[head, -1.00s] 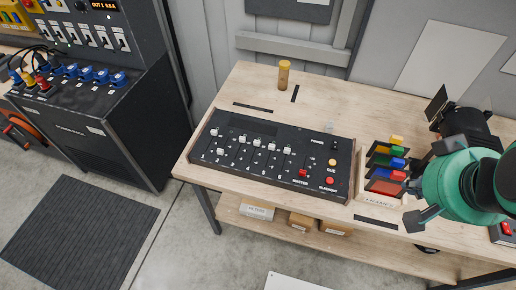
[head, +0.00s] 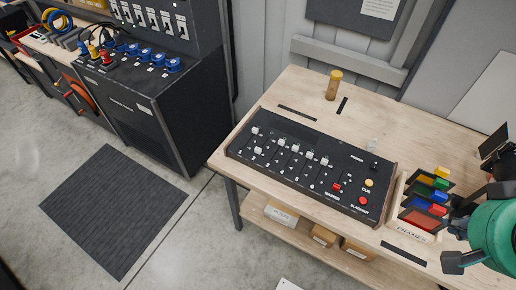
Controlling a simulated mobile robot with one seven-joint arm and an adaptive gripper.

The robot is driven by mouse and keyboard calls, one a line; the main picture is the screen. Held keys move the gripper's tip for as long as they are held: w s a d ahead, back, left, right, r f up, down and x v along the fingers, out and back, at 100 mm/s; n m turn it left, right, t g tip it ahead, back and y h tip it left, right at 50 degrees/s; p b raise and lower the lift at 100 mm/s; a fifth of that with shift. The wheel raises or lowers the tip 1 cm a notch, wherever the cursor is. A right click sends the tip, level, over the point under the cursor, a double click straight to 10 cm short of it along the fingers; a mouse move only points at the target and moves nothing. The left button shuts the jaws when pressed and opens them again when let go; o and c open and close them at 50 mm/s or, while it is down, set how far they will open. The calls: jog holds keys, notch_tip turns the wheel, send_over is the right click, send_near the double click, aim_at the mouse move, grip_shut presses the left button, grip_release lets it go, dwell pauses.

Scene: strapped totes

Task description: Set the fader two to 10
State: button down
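The fader console (head: 300,185) is a black sloped panel lying on the wooden bench. Fader two's white cap (head: 258,150) sits lower in its slot than the caps beside it. Fader one's cap (head: 256,131) and the other white caps stand higher up. The red master cap (head: 337,187) is low in its slot. The scale marks are too small to read. My teal wrist (head: 495,235) is at the right edge, right of the console and apart from it. A dark part of my gripper (head: 458,262) shows there; most of it is cut off or hidden.
A frames box (head: 412,233) with coloured slides stands between the console and my arm. A black lamp (head: 497,165) is behind my wrist. An amber cylinder (head: 333,85) stands behind the console. A dark cabinet (head: 150,110) is on the left. Floor in front is clear beside a mat (head: 112,210).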

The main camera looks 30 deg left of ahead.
jog(key=shift+w+a, duration=0.1)
jog(key=w+a+f+n+g+p, duration=0.1)
jog(key=w+a+f+n, duration=0.2)
jog(key=w+a+n, duration=0.7)
jog(key=w+a+f+n+g+p, duration=0.15)
jog(key=w+a+n, duration=0.25)
jog(key=a+n, duration=0.7)
jog(key=s+a+f+n, duration=0.2)
jog(key=a+f+n, duration=0.3)
jog(key=a, duration=0.5)
jog(key=s+a+f+n, duration=0.2)
jog(key=a+f+n, duration=0.3)
jog(key=a, duration=0.5)
jog(key=s+a+f+n, duration=0.2)
jog(key=a+f+n, duration=0.3)
jog(key=a, duration=0.6)
notch_tip(320, 180, down, 3)
jog(key=shift+r+p, duration=0.1)
jog(key=shift+p, duration=0.3)
jog(key=shift+d, duration=0.1)
